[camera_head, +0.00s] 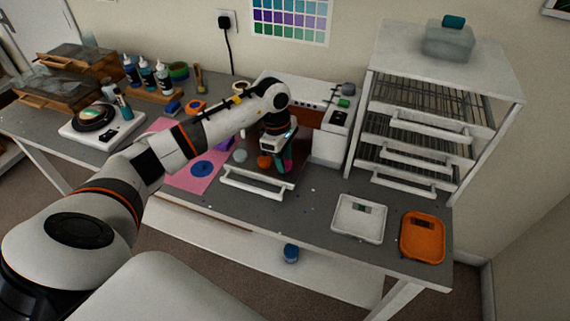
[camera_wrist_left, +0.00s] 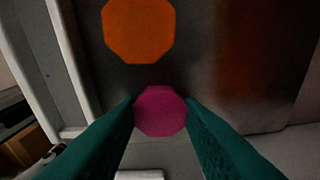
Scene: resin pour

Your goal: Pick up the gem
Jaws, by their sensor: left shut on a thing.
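A magenta faceted gem (camera_wrist_left: 161,112) sits between the teal fingertips of my left gripper (camera_wrist_left: 162,103) in the left wrist view. The gripper is shut on it. In the head view my left gripper (camera_head: 283,163) points down over the dark pulled-out tray of the white machine, and the fingers mostly hide the magenta gem. I cannot tell whether that gem touches the tray. An orange gem (camera_head: 264,162) lies on the tray just left of the fingers; it also shows in the left wrist view (camera_wrist_left: 139,29). My right gripper is not in view.
The tray has a white front handle (camera_head: 257,188). A white machine (camera_head: 330,135) stands behind it. A pink mat (camera_head: 190,180) lies to the left. A white tray (camera_head: 359,220) and an orange tray (camera_head: 422,238) lie to the right, near a white drawer rack (camera_head: 495,85).

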